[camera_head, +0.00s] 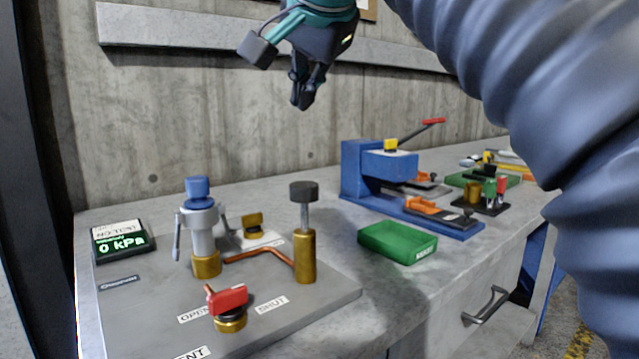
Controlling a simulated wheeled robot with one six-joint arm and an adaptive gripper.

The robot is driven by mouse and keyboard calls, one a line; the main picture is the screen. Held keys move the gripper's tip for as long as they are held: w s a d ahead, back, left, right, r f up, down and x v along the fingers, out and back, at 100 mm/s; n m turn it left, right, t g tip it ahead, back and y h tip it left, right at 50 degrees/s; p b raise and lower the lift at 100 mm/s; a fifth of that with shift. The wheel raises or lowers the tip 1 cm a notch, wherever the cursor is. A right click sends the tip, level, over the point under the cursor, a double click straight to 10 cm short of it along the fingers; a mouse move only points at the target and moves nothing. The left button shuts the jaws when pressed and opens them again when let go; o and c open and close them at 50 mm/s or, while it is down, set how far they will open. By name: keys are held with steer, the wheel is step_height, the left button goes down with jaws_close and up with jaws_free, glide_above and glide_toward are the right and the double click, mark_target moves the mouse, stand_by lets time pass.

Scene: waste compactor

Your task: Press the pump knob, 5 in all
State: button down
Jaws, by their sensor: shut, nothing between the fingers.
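The pump (305,255) is a brass cylinder on a grey base plate, with a thin steel rod and a black round knob (303,191) on top. The rod stands raised out of the cylinder. My gripper (302,104) hangs in the air above the knob and farther back toward the wall, shut and empty, its fingers pointing down. It is apart from the knob. A gauge display (121,241) at the left reads 0 kPa.
A red valve handle (229,299) sits in front, between OPEN and SHUT labels. A blue-topped clamp fitting (199,222) stands left of the pump. A green tray (397,243) and a blue press (380,170) are to the right. My arm covers the right side.

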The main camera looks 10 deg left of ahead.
mark_target(306, 187)
step_height(306, 187, down, 9)
steer(key=b, duration=0.5)
steer(key=shift+r, duration=0.1)
stand_by(1.6)
steer(key=shift+f+b, duration=0.35)
steer(key=shift+f, duration=0.05)
steer(key=shift+f+b, duration=1.5)
steer(key=shift+f, duration=0.5)
stand_by(1.9)
steer(key=shift+r, duration=0.1)
steer(key=shift+r+p, duration=2.3)
steer(key=shift+p, duration=0.05)
